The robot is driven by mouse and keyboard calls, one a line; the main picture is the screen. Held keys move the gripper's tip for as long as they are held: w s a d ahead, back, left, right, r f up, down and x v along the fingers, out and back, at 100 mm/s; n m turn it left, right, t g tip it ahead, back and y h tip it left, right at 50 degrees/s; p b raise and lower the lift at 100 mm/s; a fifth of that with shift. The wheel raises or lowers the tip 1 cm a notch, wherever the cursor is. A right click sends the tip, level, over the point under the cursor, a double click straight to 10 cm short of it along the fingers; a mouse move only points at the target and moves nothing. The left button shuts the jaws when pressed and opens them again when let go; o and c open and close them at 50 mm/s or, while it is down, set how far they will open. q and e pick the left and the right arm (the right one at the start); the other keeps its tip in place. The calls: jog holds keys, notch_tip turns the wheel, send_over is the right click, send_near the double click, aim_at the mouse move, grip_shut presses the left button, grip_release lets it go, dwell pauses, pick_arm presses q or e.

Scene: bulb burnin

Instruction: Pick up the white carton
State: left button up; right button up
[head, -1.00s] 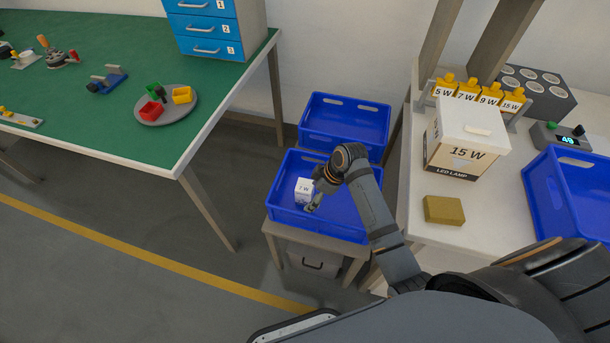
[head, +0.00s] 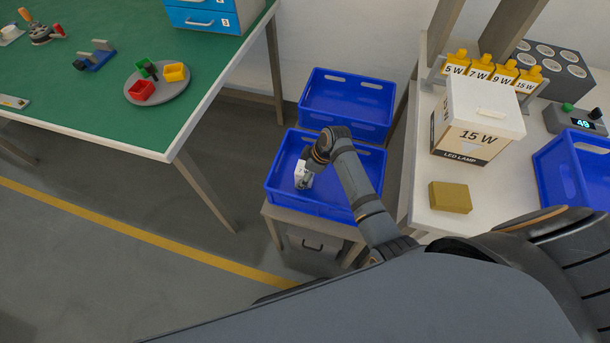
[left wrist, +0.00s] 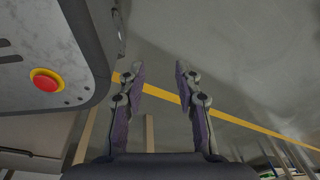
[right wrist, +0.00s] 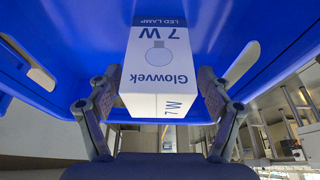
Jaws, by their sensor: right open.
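The white carton (head: 300,172) stands in the front blue crate (head: 284,180) on a low stand, partly hidden by my right gripper (head: 306,180). In the right wrist view the carton (right wrist: 158,62) reads "7 W", "Glowvek" and "LED LAMP". The fingers of my right gripper (right wrist: 160,105) are open, one on each side of the carton's near end, and it is not gripped. My left gripper (left wrist: 160,75) is open and empty above the grey floor, away from the crate.
A second blue crate (head: 345,103) stands behind. At right, a white table (head: 420,185) holds a large "15 W" box (head: 475,115), a tan block (head: 450,197) and another blue crate (head: 575,175). A green-topped bench (head: 120,115) is at left.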

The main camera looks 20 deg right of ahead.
jog(key=x, duration=0.2)
jog(key=shift+w+f, duration=0.15)
jog(key=shift+f, duration=0.25)
jog(key=c, duration=1.3)
pick_arm(q)
jog(key=shift+s+d+f, duration=0.1)
jog(key=shift+s+f, duration=0.3)
jog(key=shift+s, duration=0.4)
pick_arm(e)
jog(key=shift+o, duration=0.2)
jog(key=shift+r, duration=0.1)
